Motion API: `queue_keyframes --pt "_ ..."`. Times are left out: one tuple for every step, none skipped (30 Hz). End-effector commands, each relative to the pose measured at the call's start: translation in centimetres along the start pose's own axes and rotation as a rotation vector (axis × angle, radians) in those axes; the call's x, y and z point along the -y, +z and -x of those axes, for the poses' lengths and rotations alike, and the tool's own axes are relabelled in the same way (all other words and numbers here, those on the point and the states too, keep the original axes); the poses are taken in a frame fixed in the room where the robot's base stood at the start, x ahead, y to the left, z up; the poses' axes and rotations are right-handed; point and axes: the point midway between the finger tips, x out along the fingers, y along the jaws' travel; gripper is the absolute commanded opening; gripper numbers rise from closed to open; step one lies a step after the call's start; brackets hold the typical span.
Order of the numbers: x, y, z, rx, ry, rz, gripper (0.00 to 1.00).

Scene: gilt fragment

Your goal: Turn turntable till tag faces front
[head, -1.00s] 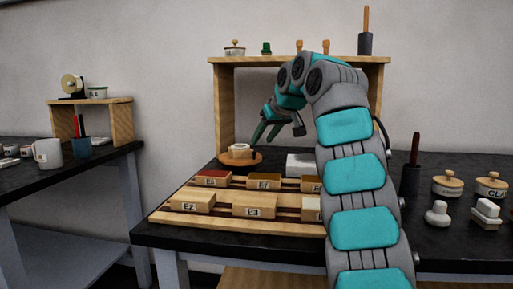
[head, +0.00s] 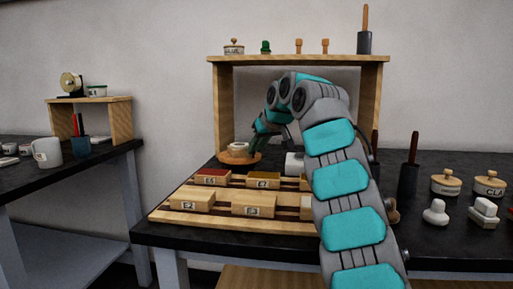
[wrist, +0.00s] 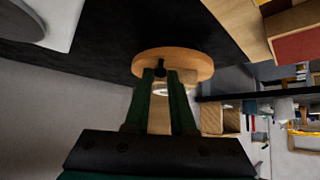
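The turntable (head: 232,160) is a round wooden disc on the black bench, at the front of the shelf's left side. A small cream piece (head: 239,145) sits on it. My gripper (head: 256,148) is down at the disc's right side in the head view. In the wrist view the two dark green fingers (wrist: 161,78) point at the turntable (wrist: 200,62), apart, with a small dark peg (wrist: 160,66) near their tips. The fingers partly hide the cream piece (wrist: 187,76). I cannot tell whether they touch the peg. No tag can be made out.
A slatted wooden rack (head: 170,217) with several labelled blocks lies in front of the turntable. A white block (head: 294,162) stands right of my gripper. Stamps and lidded pots fill the bench's right side.

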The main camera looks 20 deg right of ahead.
Motion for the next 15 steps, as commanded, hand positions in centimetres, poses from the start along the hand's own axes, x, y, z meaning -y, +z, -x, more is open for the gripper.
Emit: queue_keyframes --pt "0.00 0.00 0.00 0.000 0.000 0.000 0.16" --pt "0.01 0.00 0.00 0.000 0.000 0.000 0.13" --pt "0.01 0.00 0.00 0.000 0.000 0.000 0.08" --pt "0.00 0.00 0.00 0.000 0.000 0.000 0.05" --pt "0.00 0.00 0.00 0.000 0.000 0.000 0.01" --pt "0.00 0.00 0.00 0.000 0.000 0.000 0.00" --pt "0.00 0.00 0.00 0.000 0.000 0.000 0.00" --pt "0.00 0.00 0.00 0.000 0.000 0.000 0.00" --pt "0.00 0.00 0.00 0.000 0.000 0.000 0.00" --pt "0.00 0.00 0.01 0.000 0.000 0.000 0.00" --pt "0.00 0.00 0.01 0.000 0.000 0.000 0.00" --pt "0.00 0.00 0.01 0.000 0.000 0.000 0.00" --pt "0.01 0.00 0.01 0.000 0.000 0.000 0.00" --pt "0.01 0.00 0.01 0.000 0.000 0.000 0.00" --pt "0.01 0.00 0.01 0.000 0.000 0.000 0.00"
